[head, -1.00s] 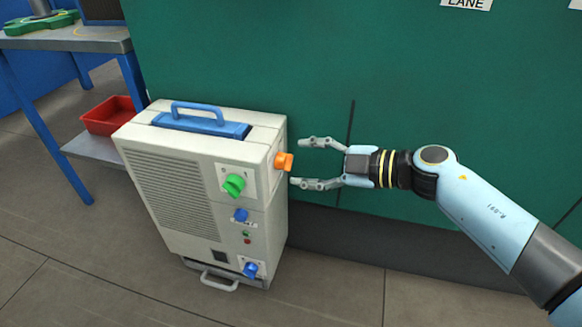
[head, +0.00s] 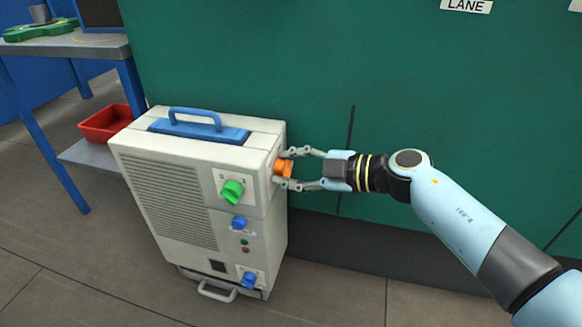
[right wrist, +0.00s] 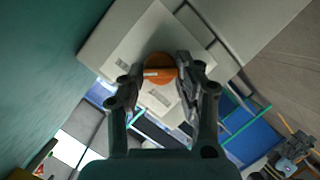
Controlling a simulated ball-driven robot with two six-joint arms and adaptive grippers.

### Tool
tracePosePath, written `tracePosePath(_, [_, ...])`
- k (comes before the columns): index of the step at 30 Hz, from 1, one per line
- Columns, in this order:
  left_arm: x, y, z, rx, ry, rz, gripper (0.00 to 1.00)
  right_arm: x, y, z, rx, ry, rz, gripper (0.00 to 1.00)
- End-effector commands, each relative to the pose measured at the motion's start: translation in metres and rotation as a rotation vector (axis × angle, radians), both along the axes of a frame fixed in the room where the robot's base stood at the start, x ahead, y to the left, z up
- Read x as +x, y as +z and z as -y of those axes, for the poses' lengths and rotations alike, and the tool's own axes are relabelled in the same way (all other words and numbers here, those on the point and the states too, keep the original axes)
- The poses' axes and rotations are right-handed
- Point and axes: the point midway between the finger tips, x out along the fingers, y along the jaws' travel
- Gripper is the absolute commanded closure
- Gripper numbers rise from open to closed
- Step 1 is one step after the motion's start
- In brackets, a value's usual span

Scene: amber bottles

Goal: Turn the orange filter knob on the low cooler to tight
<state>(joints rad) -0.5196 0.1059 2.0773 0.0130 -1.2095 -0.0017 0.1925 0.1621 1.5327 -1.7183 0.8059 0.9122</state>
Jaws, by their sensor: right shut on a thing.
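The low cooler (head: 190,200) is a cream box standing on the floor, with a blue handle on top. The orange filter knob (head: 282,167) sticks out of its right side near the top. My right gripper (head: 290,168) comes from the right and is shut on the knob, one finger on the far side and one on the near side. In the right wrist view the orange knob (right wrist: 159,68) sits between the fingers, with a pale bar across its face. Labels show on the panel beside it, too small to read. My left gripper is not in view.
The cooler's front has a green knob (head: 232,191) and blue knobs (head: 240,223). A green wall (head: 420,110) stands close behind. A blue-legged table (head: 66,50) with a red tray (head: 106,123) on its lower shelf is at the left. The floor in front is clear.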

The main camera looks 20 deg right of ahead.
Motion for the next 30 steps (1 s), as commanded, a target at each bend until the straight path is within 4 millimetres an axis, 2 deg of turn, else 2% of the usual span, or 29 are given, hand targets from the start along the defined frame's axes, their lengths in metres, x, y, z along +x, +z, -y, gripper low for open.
tracePosePath(11, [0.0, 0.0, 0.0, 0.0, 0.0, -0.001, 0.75, -0.001, -0.001, 0.0, -0.036, 0.0, 0.051, 0.99])
tracePosePath(23, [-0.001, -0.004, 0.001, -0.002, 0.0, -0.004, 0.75, -0.003, -0.006, -0.002, -0.207, 0.0, 0.305, 0.99])
tracePosePath(30, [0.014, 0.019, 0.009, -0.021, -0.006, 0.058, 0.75, -0.004, -0.011, -0.002, -0.335, 0.0, 0.492, 0.99])
